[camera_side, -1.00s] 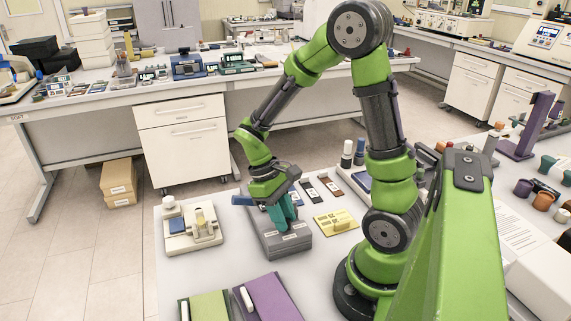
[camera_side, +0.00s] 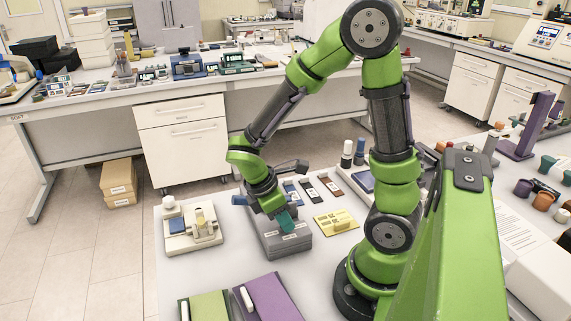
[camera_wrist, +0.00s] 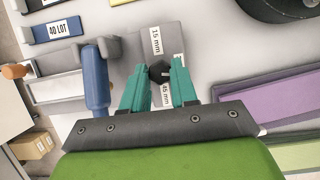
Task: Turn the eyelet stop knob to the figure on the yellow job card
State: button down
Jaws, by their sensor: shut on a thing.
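The grey device (camera_side: 270,241) stands on the near table, with white labels on its top. In the wrist view its dark knob (camera_wrist: 159,72) sits between my teal fingers, with a "15 mm" label above it and a "45 mm" label just below. My gripper (camera_wrist: 159,80) is shut on the knob; in the side view my gripper (camera_side: 286,221) is low over the device and hides the knob. The knob's pointer cannot be made out clearly. The yellow job card (camera_side: 336,222) lies right of the device; its figure is too small to read.
A blue lever (camera_wrist: 96,82) stands beside my fingers on the device's side. A cream fixture (camera_side: 192,238) is to the left.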

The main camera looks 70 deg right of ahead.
jog(key=shift+n+t, duration=0.4)
jog(key=shift+n, duration=0.6)
jog(key=c, duration=0.9)
grip_release()
jog(key=shift+h, duration=0.3)
jog(key=v, duration=1.7)
